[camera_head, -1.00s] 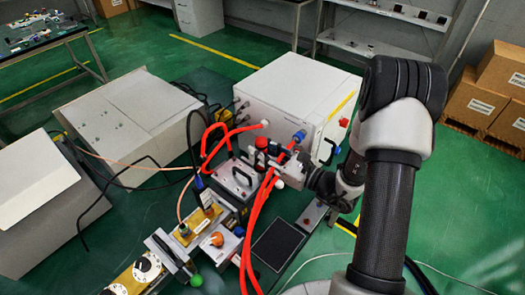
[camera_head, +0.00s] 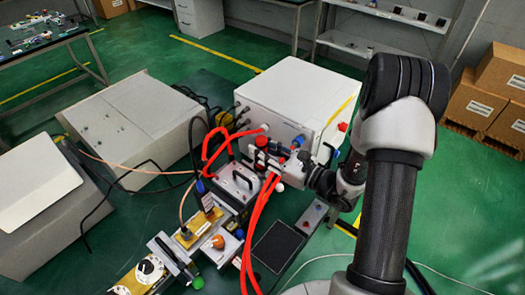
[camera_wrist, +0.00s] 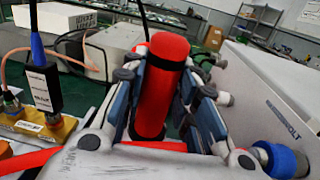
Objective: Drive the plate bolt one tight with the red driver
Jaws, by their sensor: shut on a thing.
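The red driver (camera_wrist: 163,88) stands nearly upright, slightly tilted, between the fingers in the wrist view. My gripper (camera_wrist: 168,82) is shut on its red body, with a blue-grey finger pad on each side. In the head view the driver's red top (camera_head: 261,142) shows at my gripper (camera_head: 266,157), in front of the white generator box. The driver's lower end is hidden by my gripper in both views. I cannot make out the plate bolt in either view, nor whether the driver touches it.
Red hoses (camera_head: 256,220) hang close beside my gripper. The generator box (camera_head: 299,88) with a blue connector (camera_head: 298,141) stands just behind. A grey unit with a black handle (camera_head: 240,181) and a brass block (camera_head: 198,228) lie to the left.

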